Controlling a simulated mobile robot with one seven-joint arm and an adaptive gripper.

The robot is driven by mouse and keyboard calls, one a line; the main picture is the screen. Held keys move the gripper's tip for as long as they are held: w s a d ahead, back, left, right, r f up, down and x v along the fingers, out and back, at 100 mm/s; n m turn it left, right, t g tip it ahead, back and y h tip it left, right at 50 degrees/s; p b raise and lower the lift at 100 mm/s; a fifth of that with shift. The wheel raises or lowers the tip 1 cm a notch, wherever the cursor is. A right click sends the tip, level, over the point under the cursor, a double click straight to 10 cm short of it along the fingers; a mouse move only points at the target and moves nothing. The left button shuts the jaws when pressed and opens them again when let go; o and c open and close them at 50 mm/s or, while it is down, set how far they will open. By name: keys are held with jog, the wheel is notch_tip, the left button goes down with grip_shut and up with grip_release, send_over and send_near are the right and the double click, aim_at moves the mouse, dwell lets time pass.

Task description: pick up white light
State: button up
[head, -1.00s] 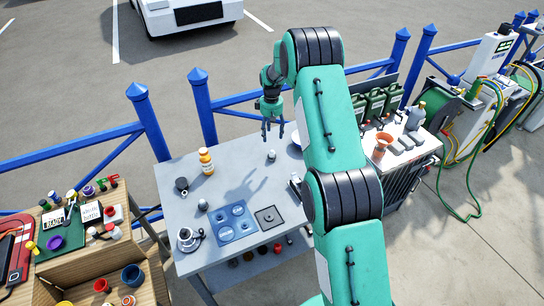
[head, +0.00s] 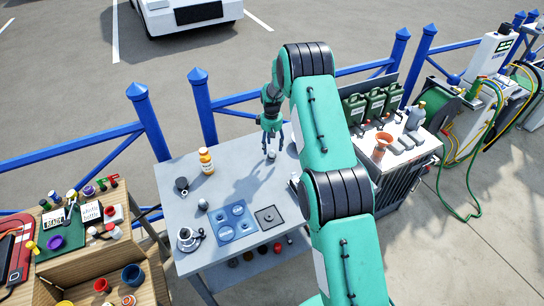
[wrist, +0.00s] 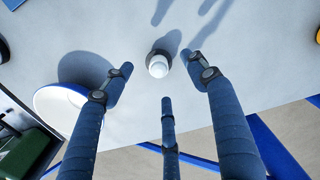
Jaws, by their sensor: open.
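The white light (wrist: 158,66) is a small round white dome on a dark base, standing on the grey table in the wrist view. In the head view the light (head: 271,155) shows small, just below my fingertips near the table's far side. My gripper (head: 272,145) points down there with its fingers apart. In the wrist view the gripper (wrist: 163,88) has three blue-grey fingers spread open and empty. The light lies beyond the single finger's tip, between the two outer fingertips in the picture. I cannot tell the exact height of the fingertips above it.
A white plate (wrist: 70,115) lies beside the left finger. A blue railing (head: 120,132) runs behind. Table around the light is mostly clear.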

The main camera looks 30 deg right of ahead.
aim_at(272, 152)
jog(key=shift+f, duration=0.15)
jog(key=shift+d+f, duration=0.1)
jog(key=shift+f, duration=2.45)
jog(key=shift+c, duration=0.5)
jog(key=c, duration=1.1)
